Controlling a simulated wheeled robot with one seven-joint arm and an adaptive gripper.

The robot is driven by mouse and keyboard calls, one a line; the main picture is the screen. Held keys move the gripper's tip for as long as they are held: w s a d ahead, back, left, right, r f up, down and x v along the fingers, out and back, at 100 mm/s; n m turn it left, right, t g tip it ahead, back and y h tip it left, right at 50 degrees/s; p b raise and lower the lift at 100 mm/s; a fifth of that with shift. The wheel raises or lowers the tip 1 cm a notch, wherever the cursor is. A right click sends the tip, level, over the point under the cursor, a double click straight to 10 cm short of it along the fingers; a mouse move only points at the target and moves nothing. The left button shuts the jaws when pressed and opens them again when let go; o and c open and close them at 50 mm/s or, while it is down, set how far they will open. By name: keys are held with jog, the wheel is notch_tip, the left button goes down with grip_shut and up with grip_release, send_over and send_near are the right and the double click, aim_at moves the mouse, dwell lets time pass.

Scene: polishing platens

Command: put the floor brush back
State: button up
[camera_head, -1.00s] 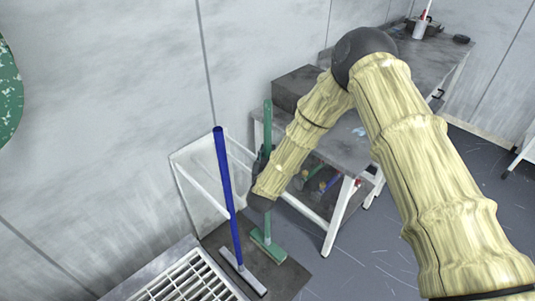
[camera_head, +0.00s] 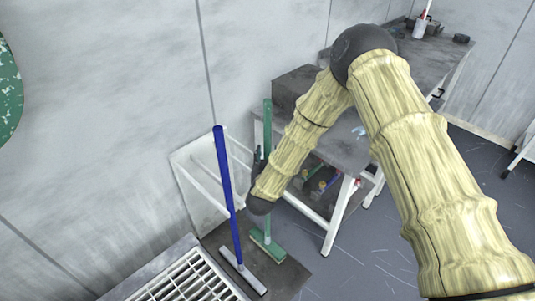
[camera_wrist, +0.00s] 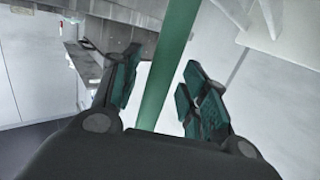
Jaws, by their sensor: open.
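The green floor brush (camera_head: 267,246) stands with its head on a dark mat, its long green handle rising nearly upright beside a white frame. My arm hides the middle of the handle in the head view. In the wrist view the green handle (camera_wrist: 168,65) runs between the two fingers of my gripper (camera_wrist: 160,92). The fingers are spread, with visible gaps on both sides of the handle. In the head view my gripper is mostly hidden behind my wrist.
A blue-handled tool (camera_head: 224,180) with a pale flat head stands just left of the brush. A white frame (camera_head: 190,185) is against the wall behind. A metal grate (camera_head: 190,285) lies at front left. A grey workbench (camera_head: 345,150) stands to the right.

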jog(key=s+a+r+b, duration=0.1)
jog(key=s, duration=0.9)
jog(key=shift+s, duration=0.3)
jog(key=s+d+f+n+g+y, duration=0.1)
jog(key=s+d+f+g, duration=0.3)
jog(key=s+d+f, duration=0.35)
jog(key=s+d+f+g+y, duration=0.1)
jog(key=s+d+f+g, duration=0.35)
jog(key=s+f, duration=0.5)
jog(key=s+d+f+g, duration=0.2)
jog(key=s+d, duration=0.2)
jog(key=s, duration=0.3)
jog(key=s+d+f+g, duration=0.2)
jog(key=s+d+g, duration=0.1)
jog(key=s, duration=0.5)
jog(key=s+d+f+g, duration=0.2)
jog(key=s+d+g, duration=0.1)
jog(key=s, duration=0.5)
jog(key=shift+s+d+f, duration=0.25)
jog(key=shift+d, duration=0.6)
jog(key=shift+r, duration=0.1)
jog(key=shift+h, duration=0.3)
notch_tip(320, 180, up, 5)
jog(key=p, duration=0.5)
